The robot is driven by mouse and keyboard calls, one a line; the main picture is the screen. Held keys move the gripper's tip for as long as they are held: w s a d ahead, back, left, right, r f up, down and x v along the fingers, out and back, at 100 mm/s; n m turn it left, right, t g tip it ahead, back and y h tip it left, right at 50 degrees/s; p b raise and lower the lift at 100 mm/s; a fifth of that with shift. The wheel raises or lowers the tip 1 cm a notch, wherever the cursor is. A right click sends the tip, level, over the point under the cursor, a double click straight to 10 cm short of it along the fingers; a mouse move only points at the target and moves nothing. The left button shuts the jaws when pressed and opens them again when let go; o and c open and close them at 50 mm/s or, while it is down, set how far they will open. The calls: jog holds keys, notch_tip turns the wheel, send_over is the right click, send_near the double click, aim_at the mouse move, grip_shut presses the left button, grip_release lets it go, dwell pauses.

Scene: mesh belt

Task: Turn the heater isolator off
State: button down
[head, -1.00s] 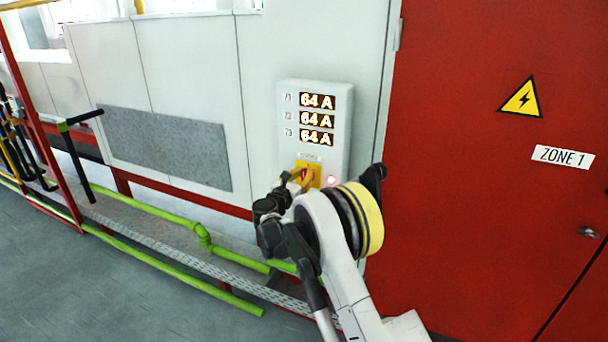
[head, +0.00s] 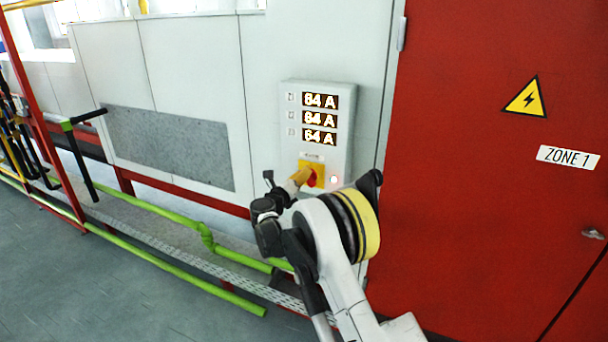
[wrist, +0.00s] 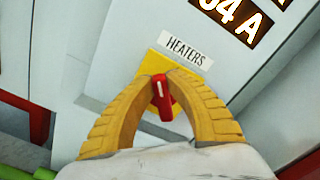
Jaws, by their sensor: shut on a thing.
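The heater isolator is a red rotary handle (wrist: 162,97) on a yellow plate (wrist: 152,66), under a "HEATERS" label (wrist: 186,51) in the wrist view. In the head view its yellow plate (head: 317,170) sits low on a white wall box (head: 345,137). My gripper (wrist: 160,82) has its two yellow fingers closed on the red handle, one on each side. The handle's white mark points roughly along the fingers in the wrist view. In the head view my gripper (head: 306,176) reaches the handle from the left and partly hides it.
A red cabinet door (head: 470,200) marked ZONE 1 stands right. Green pipes (head: 207,236) run low at left. Grey floor is clear at lower left.

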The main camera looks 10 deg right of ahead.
jog(key=n, duration=0.3)
jog(key=f+n, duration=0.1)
jog(key=n, duration=0.1)
jog(key=shift+w+a+n, duration=0.25)
jog(key=shift+n, duration=0.05)
jog(key=shift+a+f+n+b, duration=0.1)
jog(key=shift+f+n+b, duration=0.1)
jog(key=shift+n, duration=0.85)
jog(key=shift+f+n+b, duration=0.15)
jog(key=shift+f+n, duration=0.05)
jog(key=shift+n, duration=0.85)
jog(key=c, duration=1.3)
grip_release()
jog(key=shift+c, duration=0.2)
jog(key=v, duration=1.2)
